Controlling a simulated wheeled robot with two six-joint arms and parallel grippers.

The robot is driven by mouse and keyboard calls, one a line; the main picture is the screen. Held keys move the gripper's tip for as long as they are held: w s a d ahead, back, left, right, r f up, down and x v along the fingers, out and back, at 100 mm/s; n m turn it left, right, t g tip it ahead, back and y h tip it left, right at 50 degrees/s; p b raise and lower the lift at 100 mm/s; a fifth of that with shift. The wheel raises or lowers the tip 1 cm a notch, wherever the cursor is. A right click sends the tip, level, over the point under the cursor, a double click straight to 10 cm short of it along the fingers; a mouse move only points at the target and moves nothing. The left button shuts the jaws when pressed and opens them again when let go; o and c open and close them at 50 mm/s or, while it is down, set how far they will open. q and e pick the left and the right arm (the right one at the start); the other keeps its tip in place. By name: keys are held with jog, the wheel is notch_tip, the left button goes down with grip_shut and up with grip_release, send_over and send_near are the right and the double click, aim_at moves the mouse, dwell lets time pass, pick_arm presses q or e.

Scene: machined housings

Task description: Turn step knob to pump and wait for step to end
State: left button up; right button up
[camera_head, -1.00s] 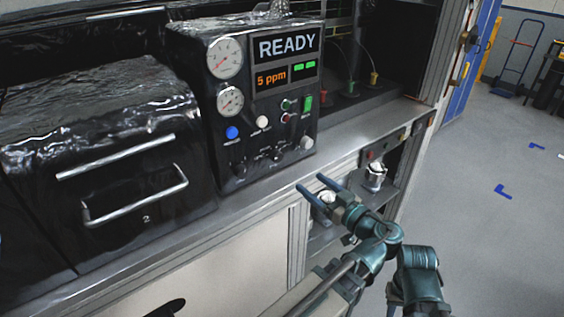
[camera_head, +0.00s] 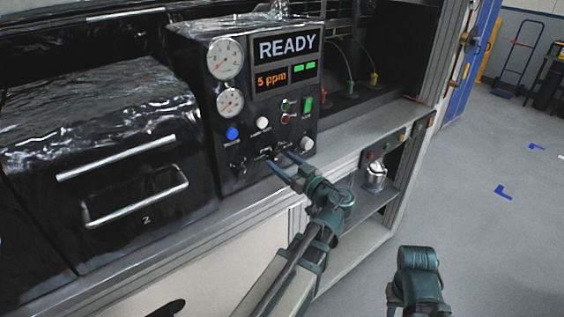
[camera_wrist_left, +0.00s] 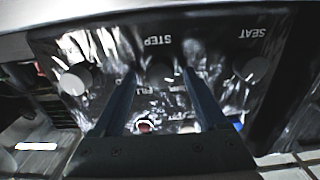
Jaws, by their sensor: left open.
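The black control box (camera_head: 215,120) stands on the bench, its display (camera_head: 286,60) reading READY and 5 ppm. In the left wrist view its face appears upside down, with the labels STEP and SEAT. The step knob (camera_wrist_left: 162,74) is dark and partly lost in glare near the STEP label. My left gripper (camera_head: 279,158) is open, its two fingers pointing at the lower front of the box. In the left wrist view its fingertips (camera_wrist_left: 158,72) lie on either side of the step knob; contact cannot be told.
A black drawer unit (camera_head: 95,150) with metal handles stands left of the box. Bench edge (camera_head: 225,215) runs below the box. A lower shelf holds a metal cup (camera_head: 374,178). The floor at right is mostly clear.

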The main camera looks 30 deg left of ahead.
pick_arm(q)
jog(key=shift+w+a, duration=0.1)
jog(key=shift+a, duration=0.15)
grip_shut()
dwell(0.3)
jog(key=shift+m, duration=0.3)
jog(key=m, duration=0.3)
jog(key=shift+m, duration=0.3)
jog(key=m, duration=0.4)
jog(key=shift+m, duration=0.4)
